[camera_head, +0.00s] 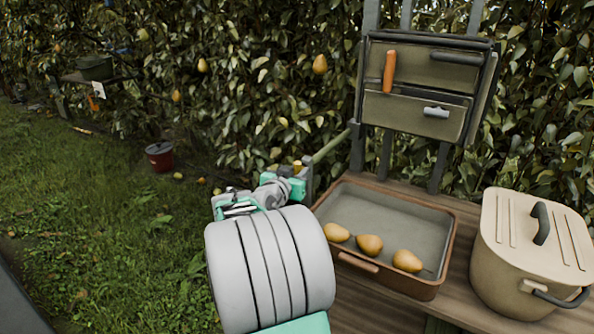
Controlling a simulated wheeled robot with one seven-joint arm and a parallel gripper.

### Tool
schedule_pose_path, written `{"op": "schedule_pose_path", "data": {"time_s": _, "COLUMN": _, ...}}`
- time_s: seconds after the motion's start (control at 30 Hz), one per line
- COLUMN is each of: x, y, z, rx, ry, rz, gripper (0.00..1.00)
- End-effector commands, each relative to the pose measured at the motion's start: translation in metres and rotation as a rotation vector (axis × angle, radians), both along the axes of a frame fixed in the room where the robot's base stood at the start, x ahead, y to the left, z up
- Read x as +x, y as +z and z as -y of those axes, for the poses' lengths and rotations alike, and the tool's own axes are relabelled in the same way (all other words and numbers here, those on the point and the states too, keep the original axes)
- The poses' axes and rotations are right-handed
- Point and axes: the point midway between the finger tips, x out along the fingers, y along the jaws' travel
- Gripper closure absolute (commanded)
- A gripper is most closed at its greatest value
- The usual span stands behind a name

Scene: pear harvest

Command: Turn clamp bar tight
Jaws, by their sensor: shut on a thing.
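The clamp bar, seemingly the olive-green rod (331,146), slants up to the right from beside my gripper toward the grey upright of the rack. My gripper (300,174), with teal parts, is at the rod's lower left end, by the left back corner of the tray. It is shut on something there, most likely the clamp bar. The grip is small and partly hidden by my own wrist and arm. A small yellow piece (297,166) shows at the fingers. I cannot tell how tight the clamp is.
A brown-rimmed tray (447,260) with three pears stands on the wooden bench (366,307). A lidded beige pot (500,265) is at right. A rack panel (412,115) with an orange handle stands behind. A red bucket (159,158) and open grass lie left.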

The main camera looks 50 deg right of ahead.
Motion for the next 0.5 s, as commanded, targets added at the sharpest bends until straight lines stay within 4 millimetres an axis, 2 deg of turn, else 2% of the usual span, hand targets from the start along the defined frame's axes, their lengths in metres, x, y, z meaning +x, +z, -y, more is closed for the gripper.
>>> {"op": "schedule_pose_path", "data": {"time_s": 0.5, "x": -0.0004, "y": 0.0027, "z": 0.0014, "rx": -0.009, "ry": -0.003, "rz": -0.038, "gripper": 1.0}}
